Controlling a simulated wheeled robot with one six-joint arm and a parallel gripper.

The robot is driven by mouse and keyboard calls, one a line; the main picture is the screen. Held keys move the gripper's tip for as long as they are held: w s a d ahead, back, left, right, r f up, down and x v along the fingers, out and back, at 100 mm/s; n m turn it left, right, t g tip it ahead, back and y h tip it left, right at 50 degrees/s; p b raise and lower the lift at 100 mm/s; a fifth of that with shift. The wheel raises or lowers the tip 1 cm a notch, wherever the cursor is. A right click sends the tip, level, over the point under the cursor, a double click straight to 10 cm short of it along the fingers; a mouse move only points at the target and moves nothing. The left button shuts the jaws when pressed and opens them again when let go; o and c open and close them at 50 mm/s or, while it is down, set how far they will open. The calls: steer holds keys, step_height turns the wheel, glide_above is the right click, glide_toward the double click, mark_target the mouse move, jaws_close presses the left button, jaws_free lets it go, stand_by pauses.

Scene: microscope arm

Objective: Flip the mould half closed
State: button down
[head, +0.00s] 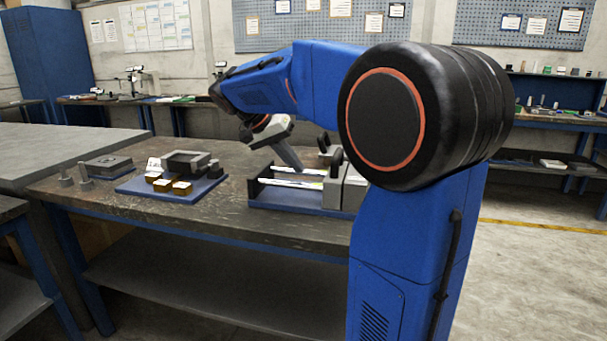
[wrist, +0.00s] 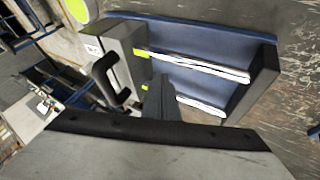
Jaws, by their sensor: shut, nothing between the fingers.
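A grey block (wrist: 122,45) with a dark loop handle (wrist: 104,78) stands at one end of a blue rail fixture (wrist: 200,32) in the wrist view. In the head view the fixture (head: 278,203) is at the table's right, with grey blocks (head: 352,190) at its right end, partly hidden by my arm. I cannot tell for certain which part is the mould half. My gripper (head: 298,166) points down over the fixture. In the wrist view its dark fingers (wrist: 168,95) are together and empty, beside the handle and apart from it.
Two pale rails (wrist: 195,68) run along the fixture to a dark end plate (wrist: 262,75). To the left, a blue plate (head: 130,187) carries a grey block and brass-coloured cubes (head: 163,185). Two grey pegs (head: 85,172) and a flat grey block (head: 110,164) stand farther left. The table's front strip is clear.

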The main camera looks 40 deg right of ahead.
steer(key=shift+v, duration=2.7)
steer(key=shift+s, duration=0.1)
steer(key=s+a+f+n+t+y, duration=0.3)
steer(key=s+a+f+n, duration=0.2)
steer(key=s+f, duration=0.6)
steer(key=s+a+f+n+t+y, duration=0.3)
steer(key=s+a+f+n, duration=0.3)
steer(key=s+a+f, duration=0.4)
steer(key=s+f+y, duration=0.1)
steer(key=s+f, duration=0.1)
steer(key=s, duration=0.2)
steer(key=shift+n, duration=0.3)
steer(key=shift+s+a, duration=0.1)
